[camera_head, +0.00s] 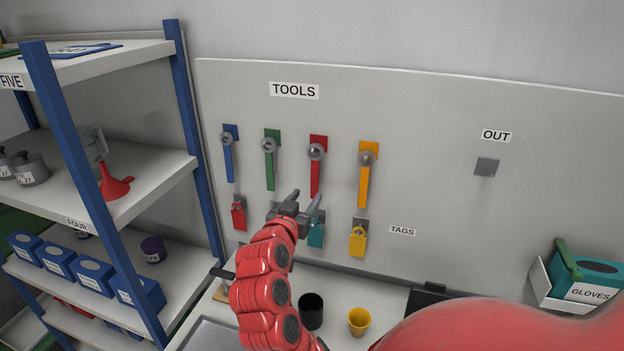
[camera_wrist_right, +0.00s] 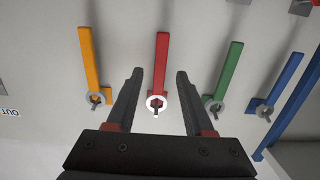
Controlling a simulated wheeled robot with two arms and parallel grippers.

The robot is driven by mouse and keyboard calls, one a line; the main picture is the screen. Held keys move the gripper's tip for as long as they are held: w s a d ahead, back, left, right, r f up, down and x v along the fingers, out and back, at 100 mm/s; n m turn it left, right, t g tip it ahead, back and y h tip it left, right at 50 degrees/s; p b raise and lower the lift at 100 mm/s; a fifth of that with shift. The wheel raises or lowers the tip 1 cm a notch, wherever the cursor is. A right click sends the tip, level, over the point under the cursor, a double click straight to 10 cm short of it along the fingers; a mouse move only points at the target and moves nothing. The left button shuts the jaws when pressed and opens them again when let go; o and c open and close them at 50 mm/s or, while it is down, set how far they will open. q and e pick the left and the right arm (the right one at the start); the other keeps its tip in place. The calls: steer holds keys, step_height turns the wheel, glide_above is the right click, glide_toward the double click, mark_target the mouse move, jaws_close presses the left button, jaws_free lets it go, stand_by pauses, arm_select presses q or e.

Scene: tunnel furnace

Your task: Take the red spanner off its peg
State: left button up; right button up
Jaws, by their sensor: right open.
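The red spanner (camera_head: 315,178) hangs on its peg on the tool board, third from the left in the head view, between a green and an orange spanner. In the right wrist view the red spanner (camera_wrist_right: 161,65) shows upside down, with its ring (camera_wrist_right: 156,103) around the peg. My right gripper (camera_head: 304,200) is in front of the board near the lower end of the red spanner. In the right wrist view its open fingers (camera_wrist_right: 158,78) stand either side of the red spanner with gaps on both sides. I cannot tell their depth from it. My left gripper is not in view.
Blue (camera_head: 229,160), green (camera_head: 270,170) and orange (camera_head: 364,182) spanners hang close by. Red, teal and yellow padlocks (camera_head: 358,242) hang below. A bare peg plate (camera_head: 487,167) sits under OUT. Black and yellow cups (camera_head: 359,321) stand below. A blue-framed shelf (camera_head: 190,130) is at left.

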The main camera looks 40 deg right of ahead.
mark_target(314, 184)
steer(key=p+x, duration=0.1)
steer(key=x, duration=0.2)
steer(key=shift+w+r, duration=0.1)
steer(key=shift+r, duration=0.05)
steer(key=shift+w+d+f+b, duration=0.2)
steer(key=shift+d+f+b, duration=0.25)
steer(key=shift+b, duration=0.4)
steer(key=shift+w+d+r, duration=0.1)
steer(key=shift+w+d, duration=0.05)
steer(key=shift+d, duration=0.2)
steer(key=shift+w+d+b, duration=0.35)
steer(key=shift+d+b, duration=0.05)
steer(key=shift+b, duration=0.05)
steer(key=shift+r, duration=0.1)
steer(key=shift+s, duration=0.1)
steer(key=shift+c, duration=0.2)
jaws_close()
